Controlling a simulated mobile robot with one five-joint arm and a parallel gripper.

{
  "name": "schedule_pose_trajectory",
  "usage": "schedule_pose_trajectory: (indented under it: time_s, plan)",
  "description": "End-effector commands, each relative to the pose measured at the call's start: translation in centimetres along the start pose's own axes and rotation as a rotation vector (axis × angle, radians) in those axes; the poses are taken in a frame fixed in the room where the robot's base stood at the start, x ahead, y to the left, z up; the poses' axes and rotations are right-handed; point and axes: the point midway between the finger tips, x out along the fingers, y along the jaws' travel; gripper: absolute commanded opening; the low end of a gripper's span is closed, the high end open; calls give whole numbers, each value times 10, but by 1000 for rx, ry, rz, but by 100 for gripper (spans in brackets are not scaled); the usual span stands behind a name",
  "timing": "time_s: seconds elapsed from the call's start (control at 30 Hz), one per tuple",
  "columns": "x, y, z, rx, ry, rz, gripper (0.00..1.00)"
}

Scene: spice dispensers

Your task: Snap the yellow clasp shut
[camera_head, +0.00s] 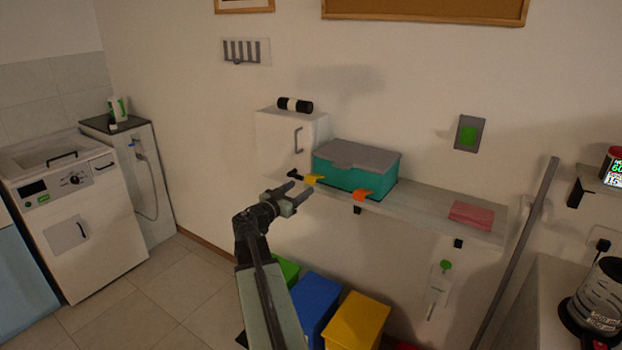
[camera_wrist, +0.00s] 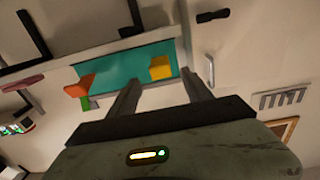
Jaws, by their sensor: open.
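The teal box (camera_head: 350,177) with a grey lid (camera_head: 358,154) stands on a wall shelf. The lid lies over the top. The yellow clasp (camera_head: 314,179) is on the left of its front and sticks outward. The orange clasp (camera_head: 362,196) is on the right of the front and also sticks outward. My gripper (camera_head: 296,193) is open and empty, just in front and to the left of the yellow clasp. In the wrist view, the yellow clasp (camera_wrist: 160,68) shows between and beyond my gripper's fingers (camera_wrist: 160,80), apart from them. The orange clasp (camera_wrist: 80,85) is off to the left.
A white cabinet (camera_head: 283,140) with a handle stands left of the box. A pink cloth (camera_head: 471,215) lies on the shelf (camera_head: 430,205) to the right. Blue (camera_head: 316,300) and yellow (camera_head: 357,322) bins stand below. The space in front of the box is clear.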

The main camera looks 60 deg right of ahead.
Motion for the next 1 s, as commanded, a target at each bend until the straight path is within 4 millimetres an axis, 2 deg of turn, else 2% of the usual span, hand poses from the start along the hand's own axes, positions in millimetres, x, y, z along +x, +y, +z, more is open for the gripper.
schedule_pose_trajectory:
  time_s: [0.33,0.43,0.63,0.83,0.87,1.0]
  plan:
    - [62,0,0,-1,-1,4,58]
    - [69,0,0,-1,-1,2,58]
    - [68,1,0,-1,-2,2,58]
    - [68,1,0,-1,-2,2,3]
    - [68,1,0,-1,-2,2,0]
    - [68,1,0,-1,-2,3,0]
